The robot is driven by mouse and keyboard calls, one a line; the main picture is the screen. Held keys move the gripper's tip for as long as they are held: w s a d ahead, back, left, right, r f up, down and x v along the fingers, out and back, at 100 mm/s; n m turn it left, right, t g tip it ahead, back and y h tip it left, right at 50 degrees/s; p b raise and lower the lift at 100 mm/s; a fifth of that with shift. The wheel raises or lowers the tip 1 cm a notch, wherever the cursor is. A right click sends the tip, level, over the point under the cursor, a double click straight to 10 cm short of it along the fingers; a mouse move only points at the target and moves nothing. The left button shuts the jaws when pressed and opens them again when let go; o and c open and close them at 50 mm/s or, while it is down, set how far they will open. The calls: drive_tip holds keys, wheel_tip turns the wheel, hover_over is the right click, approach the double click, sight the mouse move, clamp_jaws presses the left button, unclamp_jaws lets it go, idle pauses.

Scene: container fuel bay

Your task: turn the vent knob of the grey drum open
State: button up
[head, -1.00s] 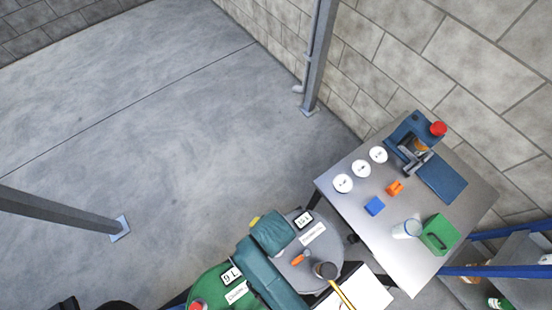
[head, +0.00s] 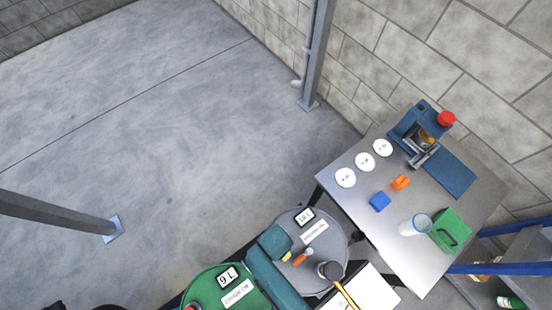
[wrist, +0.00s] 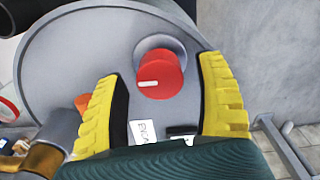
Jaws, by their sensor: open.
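The grey drum (head: 327,248) stands at the bottom centre of the head view, with a number plate and a white label on its lid. Its red vent knob (wrist: 160,75) shows in the wrist view, on a round grey base, with a white mark pointing left in the picture. My gripper (wrist: 162,69) is open, with one yellow finger on each side of the knob. Gaps show between knob and fingers; I cannot tell the height difference. In the head view my teal gripper (head: 275,243) covers the drum's left side and hides the knob.
A dark cap with a brass-coloured bar (head: 330,270) and an orange item (head: 303,257) sit on the grey lid. A green drum (head: 205,291) is to the left. The steel table (head: 335,185) at right holds white discs, blocks, a jug and a green container. Open floor lies left.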

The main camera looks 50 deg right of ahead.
drive_tip(key=shift+f, duration=0.25)
drive_tip(key=c, duration=1.2)
drive_tip(key=shift+r+n+p, duration=0.1)
drive_tip(key=shift+n+p, duration=0.2)
drive_tip(key=shift+p, duration=0.1)
drive_tip(key=n+p, duration=0.2)
drive_tip(key=shift+r+n, duration=0.1)
drive_tip(key=shift+n, duration=0.3)
drive_tip(key=n+p, duration=0.3)
drive_tip(key=n, duration=0.2)
drive_tip(key=n+p, duration=0.1)
drive_tip(key=n, duration=0.3)
drive_tip(key=shift+a+n+p, duration=0.1)
drive_tip(key=shift+n+p, duration=0.3)
drive_tip(key=shift+f+n+p, duration=0.2)
drive_tip(key=shift+n+p, duration=0.3)
drive_tip(key=shift+n, duration=1.8)
